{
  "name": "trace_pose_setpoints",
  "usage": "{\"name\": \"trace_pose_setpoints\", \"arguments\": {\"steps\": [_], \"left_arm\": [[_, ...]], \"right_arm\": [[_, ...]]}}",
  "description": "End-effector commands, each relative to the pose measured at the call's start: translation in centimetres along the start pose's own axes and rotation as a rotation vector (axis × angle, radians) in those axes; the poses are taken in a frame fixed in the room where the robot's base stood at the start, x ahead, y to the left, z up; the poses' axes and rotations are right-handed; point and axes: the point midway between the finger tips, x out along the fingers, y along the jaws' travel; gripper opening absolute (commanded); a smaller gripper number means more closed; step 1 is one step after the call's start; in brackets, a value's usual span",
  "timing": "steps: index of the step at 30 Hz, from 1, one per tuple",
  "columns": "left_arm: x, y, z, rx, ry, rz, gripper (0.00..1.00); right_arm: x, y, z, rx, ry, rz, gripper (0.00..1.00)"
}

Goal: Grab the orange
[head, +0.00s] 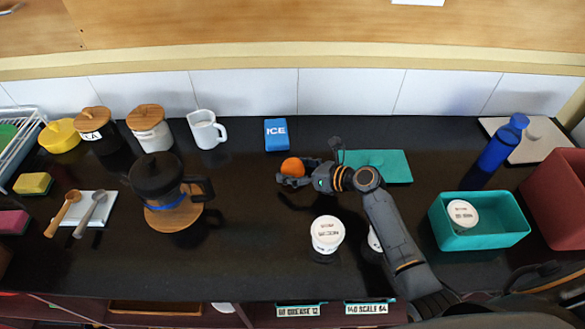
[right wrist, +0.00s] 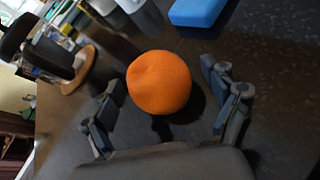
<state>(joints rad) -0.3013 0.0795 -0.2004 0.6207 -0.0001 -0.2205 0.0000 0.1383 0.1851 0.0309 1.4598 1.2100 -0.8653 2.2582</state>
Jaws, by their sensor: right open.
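The orange (head: 292,167) lies on the black countertop near the middle. In the right wrist view, the orange (right wrist: 159,82) sits just ahead of the palm, between the two spread fingers. My right gripper (head: 287,178) is open around the orange, with a finger on each side. My left gripper is not in view.
A blue ice pack (head: 276,134) stands behind the orange. A white tub (head: 327,234) stands in front, near my right arm. A teal board (head: 384,166) lies to the right. A French press (head: 160,183) stands left. Counter between press and orange is clear.

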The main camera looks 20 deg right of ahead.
Motion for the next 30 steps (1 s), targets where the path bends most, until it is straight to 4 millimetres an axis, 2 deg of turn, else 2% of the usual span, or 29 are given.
{"name": "trace_pose_setpoints", "arguments": {"steps": [5, 12, 14, 15, 25, 30], "left_arm": [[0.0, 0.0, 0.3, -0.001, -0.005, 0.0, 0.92], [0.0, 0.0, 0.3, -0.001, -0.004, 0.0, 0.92], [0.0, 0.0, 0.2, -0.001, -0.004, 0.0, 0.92], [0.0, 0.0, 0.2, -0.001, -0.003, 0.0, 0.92], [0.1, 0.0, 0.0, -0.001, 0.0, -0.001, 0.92], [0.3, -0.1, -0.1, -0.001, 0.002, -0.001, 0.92]], "right_arm": [[0.0, 0.0, -0.1, 0.0, 0.001, 0.0, 0.86], [0.0, 0.0, -0.1, 0.0, 0.001, 0.0, 0.37], [0.0, 0.0, -0.1, 0.0, 0.001, 0.0, 0.25], [0.0, 0.0, 0.0, 0.0, 0.0, 0.0, 0.23], [-0.2, 0.1, 0.4, -0.001, 0.0, 0.0, 0.23], [-0.8, 0.6, 2.1, -0.005, -0.003, 0.0, 0.23]]}}
